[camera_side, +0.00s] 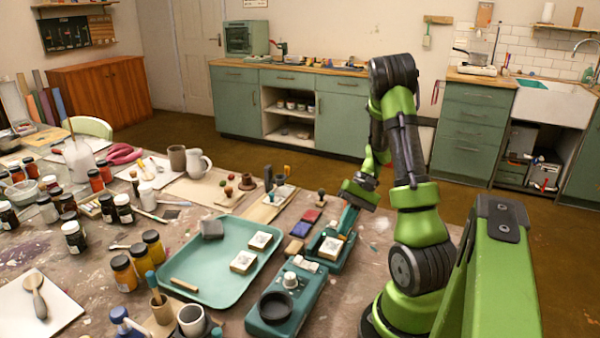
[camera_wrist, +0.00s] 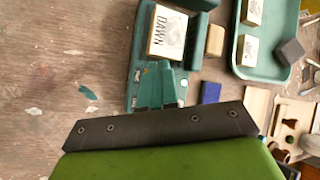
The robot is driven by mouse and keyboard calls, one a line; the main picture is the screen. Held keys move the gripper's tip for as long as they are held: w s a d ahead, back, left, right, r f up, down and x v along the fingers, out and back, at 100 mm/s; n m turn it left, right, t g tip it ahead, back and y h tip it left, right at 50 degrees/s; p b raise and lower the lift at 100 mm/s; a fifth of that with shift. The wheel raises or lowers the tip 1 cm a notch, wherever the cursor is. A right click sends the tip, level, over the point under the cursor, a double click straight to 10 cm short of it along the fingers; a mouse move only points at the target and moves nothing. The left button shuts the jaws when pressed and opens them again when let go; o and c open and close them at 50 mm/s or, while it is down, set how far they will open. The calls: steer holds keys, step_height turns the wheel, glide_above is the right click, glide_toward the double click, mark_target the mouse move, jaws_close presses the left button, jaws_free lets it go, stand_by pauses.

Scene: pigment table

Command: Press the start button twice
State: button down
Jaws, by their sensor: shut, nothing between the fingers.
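A teal machine (camera_side: 346,262) stands at the right of the work area, with a white printed tile on it. In the wrist view the tile (camera_wrist: 168,32) reads "DAWN" and lies on the teal machine (camera_wrist: 138,55). A second teal machine (camera_side: 262,322) has a black round dish (camera_side: 276,307) and a pale knob (camera_side: 290,280). I cannot tell which part is the start button. My gripper (camera_side: 345,233) points down at the first machine, beside the tile. It is shut and empty; its teal fingers (camera_wrist: 155,70) hide part of the machine. I cannot tell whether they touch it.
A teal tray (camera_side: 203,285) holds two printed tiles, a grey block and a wooden strip. Red and blue pads (camera_side: 301,229) lie beside the first machine. Jars, cups and tools crowd the table's left and front. Bare tabletop (camera_wrist: 60,70) lies left of the machine in the wrist view.

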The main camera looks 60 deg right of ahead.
steer(key=shift+f, duration=0.45)
stand_by(0.4)
steer(key=shift+r, duration=0.9)
steer(key=shift+r, duration=2.5)
